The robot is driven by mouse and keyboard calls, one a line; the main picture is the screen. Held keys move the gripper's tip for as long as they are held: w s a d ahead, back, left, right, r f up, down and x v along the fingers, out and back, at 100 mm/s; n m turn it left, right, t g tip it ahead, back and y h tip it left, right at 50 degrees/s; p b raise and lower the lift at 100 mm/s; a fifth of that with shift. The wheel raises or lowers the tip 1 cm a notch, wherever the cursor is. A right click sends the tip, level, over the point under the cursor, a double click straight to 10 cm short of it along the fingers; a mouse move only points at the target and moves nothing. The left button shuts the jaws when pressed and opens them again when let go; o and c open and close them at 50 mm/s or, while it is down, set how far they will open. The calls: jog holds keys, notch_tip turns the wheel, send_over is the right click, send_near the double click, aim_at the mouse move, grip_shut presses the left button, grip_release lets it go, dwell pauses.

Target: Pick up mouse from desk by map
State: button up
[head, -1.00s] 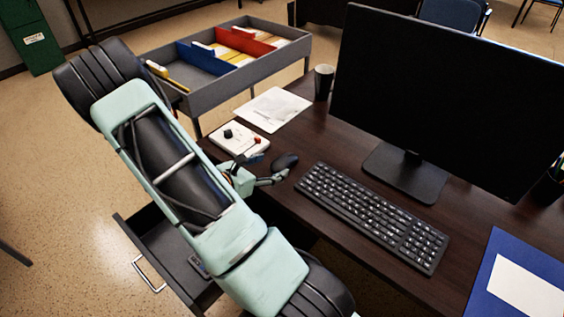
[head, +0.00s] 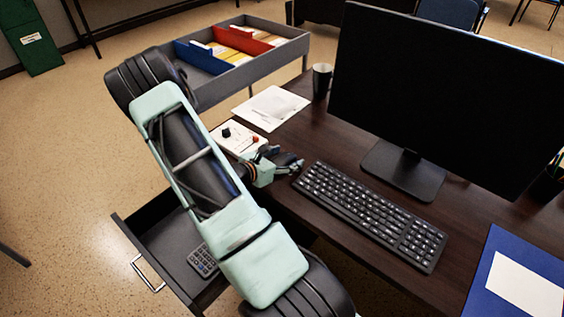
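My gripper (head: 287,163) is low over the dark desk (head: 323,137), just left of the keyboard's upper end. Its dark fingers cover the spot where the black mouse lies. I cannot make out the mouse's outline from the fingers, or tell whether they are open, touching it or shut on it. A white printed sheet (head: 270,108), possibly the map, lies at the desk's far left edge, beyond the gripper.
A white control box with knobs (head: 240,137) sits close behind my gripper. The keyboard (head: 370,213), monitor (head: 440,90), dark mug (head: 321,80) and blue folder (head: 515,280) are on the desk. An open drawer (head: 160,245) holding a calculator (head: 203,261) juts out below my arm.

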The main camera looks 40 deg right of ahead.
jog(key=c, duration=1.3)
jog(key=shift+r, duration=0.2)
